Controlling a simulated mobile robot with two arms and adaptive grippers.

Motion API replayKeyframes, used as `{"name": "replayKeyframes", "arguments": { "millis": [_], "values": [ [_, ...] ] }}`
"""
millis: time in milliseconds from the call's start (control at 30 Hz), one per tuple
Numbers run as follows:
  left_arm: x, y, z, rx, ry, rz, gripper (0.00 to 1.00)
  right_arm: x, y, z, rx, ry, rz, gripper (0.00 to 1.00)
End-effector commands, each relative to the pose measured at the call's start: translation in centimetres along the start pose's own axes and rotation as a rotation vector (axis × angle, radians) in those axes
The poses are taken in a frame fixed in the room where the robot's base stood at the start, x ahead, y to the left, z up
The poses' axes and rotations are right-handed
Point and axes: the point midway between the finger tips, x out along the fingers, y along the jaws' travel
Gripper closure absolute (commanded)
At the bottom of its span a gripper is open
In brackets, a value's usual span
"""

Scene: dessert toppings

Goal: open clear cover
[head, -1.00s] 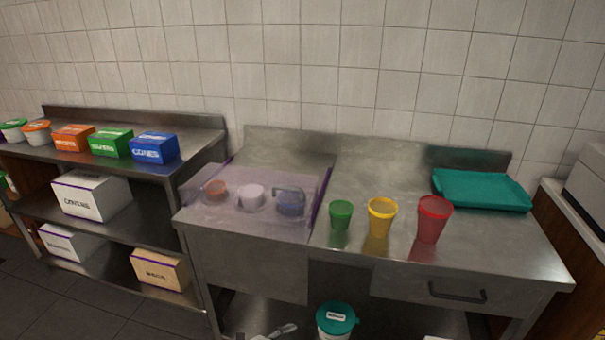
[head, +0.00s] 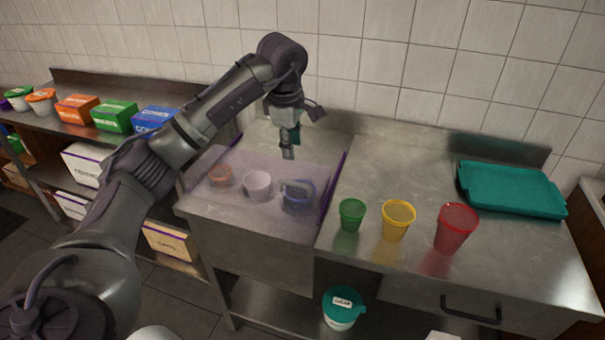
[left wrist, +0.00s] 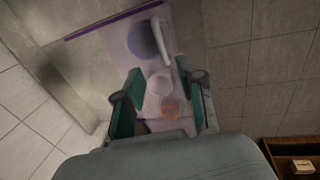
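The clear cover (head: 237,164) with purple edges lies over the left part of the metal counter. Through it I see an orange container (head: 220,177), a white cup (head: 257,187) and a blue container (head: 298,202). A pale bar-like handle (left wrist: 160,36) shows beside the blue container in the left wrist view; I cannot tell whether it belongs to the cover. My left gripper (head: 289,150) hangs above the back of the cover, pointing down, apart from it. In the left wrist view its green-padded fingers (left wrist: 160,88) are spread and empty. My right gripper is not in view.
Green (head: 352,215), yellow (head: 398,221) and red (head: 455,229) cups stand right of the cover. A teal tray (head: 512,188) lies at the back right. A tiled wall (head: 430,60) rises behind. Boxes fill the shelf at left. The counter behind the cups is clear.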

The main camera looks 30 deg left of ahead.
Motion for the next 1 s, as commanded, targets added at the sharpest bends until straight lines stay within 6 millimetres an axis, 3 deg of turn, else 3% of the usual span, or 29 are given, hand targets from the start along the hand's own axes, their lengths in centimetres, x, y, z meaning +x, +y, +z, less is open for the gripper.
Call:
{"name": "replayKeyframes", "arguments": {
  "millis": [500, 700, 1000],
  "values": [
    [10.2, -0.1, 0.2, -0.002, -0.005, -0.005, 0.61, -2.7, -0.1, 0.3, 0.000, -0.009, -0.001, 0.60],
    [12.2, 0.0, 0.2, -0.001, -0.006, -0.002, 0.61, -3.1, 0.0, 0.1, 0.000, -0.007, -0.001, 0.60],
    [12.7, 0.0, 0.2, -0.001, -0.006, -0.001, 0.61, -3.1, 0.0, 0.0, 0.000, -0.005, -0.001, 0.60]
  ]
}}
